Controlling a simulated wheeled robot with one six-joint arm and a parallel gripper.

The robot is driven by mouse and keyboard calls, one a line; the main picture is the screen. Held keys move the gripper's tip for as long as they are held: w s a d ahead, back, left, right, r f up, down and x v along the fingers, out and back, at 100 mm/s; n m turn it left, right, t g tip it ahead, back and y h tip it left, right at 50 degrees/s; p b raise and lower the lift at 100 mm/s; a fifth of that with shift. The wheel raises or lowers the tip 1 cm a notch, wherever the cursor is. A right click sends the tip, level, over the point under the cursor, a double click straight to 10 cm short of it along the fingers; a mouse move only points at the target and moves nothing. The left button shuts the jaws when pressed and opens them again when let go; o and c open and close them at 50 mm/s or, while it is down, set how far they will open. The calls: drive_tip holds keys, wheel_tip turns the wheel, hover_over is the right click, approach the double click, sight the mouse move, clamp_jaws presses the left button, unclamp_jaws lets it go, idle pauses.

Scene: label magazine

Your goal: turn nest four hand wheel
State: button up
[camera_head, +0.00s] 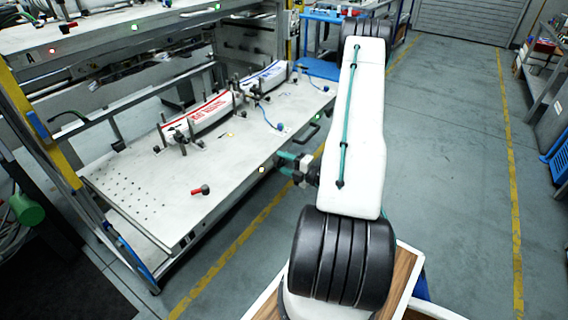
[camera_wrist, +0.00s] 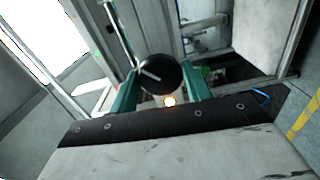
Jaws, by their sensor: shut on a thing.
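A round black hand wheel (camera_wrist: 161,75) with a pale line across its face sits in the middle of the wrist view. My gripper (camera_wrist: 158,80) has its two teal fingers on either side of the wheel and is shut on it. A lit orange-white lamp (camera_wrist: 170,101) shows just below the wheel in this view. In the head view my gripper (camera_head: 284,163) is at the front edge of the grey table plate (camera_head: 150,205). The wheel cannot be made out there. I cannot read a nest number on it.
On the plate stand a red-and-white label stack (camera_head: 208,113) and a blue-and-white one (camera_head: 265,77) between dark posts. A red-tipped lever (camera_head: 201,190) lies near the front. A black bar handle (camera_head: 315,127) is on the front edge. The floor (camera_head: 445,130) to the right is clear.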

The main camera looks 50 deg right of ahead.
drive_tip(key=shift+m, duration=0.5)
drive_tip(key=o, duration=1)
drive_tip(key=shift+c, duration=0.2)
drive_tip(key=shift+s, duration=0.1)
drive_tip(key=s, duration=0.7)
drive_tip(key=shift+s+d, duration=0.35)
drive_tip(key=shift+d, duration=0.05)
